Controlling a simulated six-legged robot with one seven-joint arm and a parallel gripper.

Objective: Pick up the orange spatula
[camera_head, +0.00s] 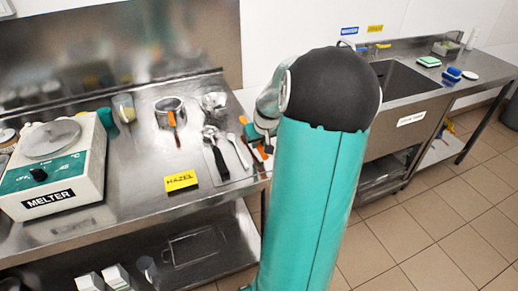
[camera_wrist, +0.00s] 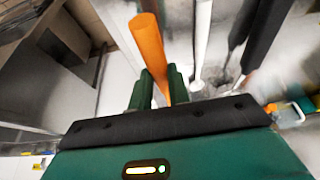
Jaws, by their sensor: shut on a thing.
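The orange spatula (camera_wrist: 150,48) shows in the wrist view as an orange handle running up between my fingers. My gripper (camera_wrist: 158,84) has its two dark green fingers shut on this handle. The far end of the spatula is out of the wrist view. In the head view, my gripper (camera_head: 262,143) is at the right front edge of the steel counter, partly hidden behind my arm. Bits of orange show around it there, but I cannot tell whether the spatula is lifted off the counter.
A ladle-like utensil (camera_head: 237,150) and a black-handled tool (camera_head: 216,154) lie just left of my gripper. A pot (camera_head: 168,107) with an orange handle, a yellow label (camera_head: 181,181) and a melter (camera_head: 57,165) stand farther left. A sink (camera_head: 405,82) is at right.

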